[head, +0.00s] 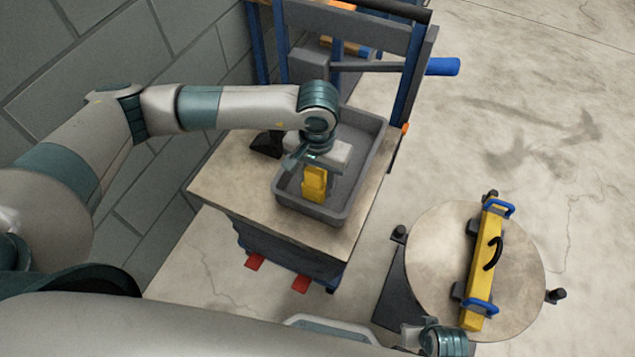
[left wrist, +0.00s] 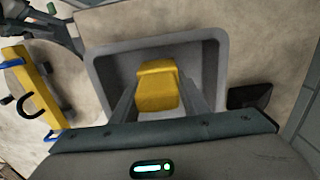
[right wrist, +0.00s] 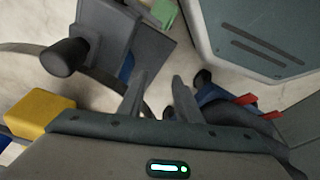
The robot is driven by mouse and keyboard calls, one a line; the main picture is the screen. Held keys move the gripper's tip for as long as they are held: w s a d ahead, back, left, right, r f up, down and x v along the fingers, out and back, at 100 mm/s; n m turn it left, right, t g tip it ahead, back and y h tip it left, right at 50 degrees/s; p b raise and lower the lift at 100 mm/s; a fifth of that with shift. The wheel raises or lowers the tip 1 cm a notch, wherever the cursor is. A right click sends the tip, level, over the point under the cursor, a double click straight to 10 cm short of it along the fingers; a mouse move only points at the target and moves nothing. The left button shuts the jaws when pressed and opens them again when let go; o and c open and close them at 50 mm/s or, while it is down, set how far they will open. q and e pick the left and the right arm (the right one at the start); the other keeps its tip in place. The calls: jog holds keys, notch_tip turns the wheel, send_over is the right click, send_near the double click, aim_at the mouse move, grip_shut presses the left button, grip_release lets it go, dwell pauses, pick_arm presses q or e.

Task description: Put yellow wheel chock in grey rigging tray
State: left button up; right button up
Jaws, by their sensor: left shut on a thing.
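The yellow wheel chock (head: 315,184) is held by my left gripper (head: 313,172) over the near part of the grey rigging tray (head: 354,199). In the left wrist view the chock (left wrist: 157,88) sits between the two fingers, with the tray's rim (left wrist: 222,72) around it. I cannot tell whether the chock touches the tray floor. The gripper and wrist hide part of the tray. My right gripper (right wrist: 152,95) is empty, its two fingers apart, low near the round table.
The tray stands on a worktop (head: 232,172) beside a block wall. A black object (head: 267,143) lies left of the tray. A round table (head: 425,230) at right bears a yellow bar with blue handles (head: 482,262). Open floor lies at far right.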

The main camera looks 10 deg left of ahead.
pick_arm(q)
jog(key=shift+f, duration=0.85)
pick_arm(e)
jog(key=shift+s+d+f, duration=0.1)
jog(key=shift+s+f, duration=0.1)
jog(key=shift+f, duration=0.25)
jog(key=shift+s+f, duration=0.2)
jog(key=shift+f, duration=0.25)
jog(key=shift+w, duration=0.1)
pick_arm(q)
jog(key=shift+f, duration=0.1)
pick_arm(e)
jog(key=shift+w+r, duration=0.35)
jog(key=shift+r, duration=0.35)
pick_arm(q)
jog(key=o, duration=1.2)
jog(key=shift+c, duration=0.2)
jog(key=shift+o, duration=0.3)
pick_arm(e)
jog(key=shift+s+r, duration=0.1)
jog(key=shift+s, duration=0.1)
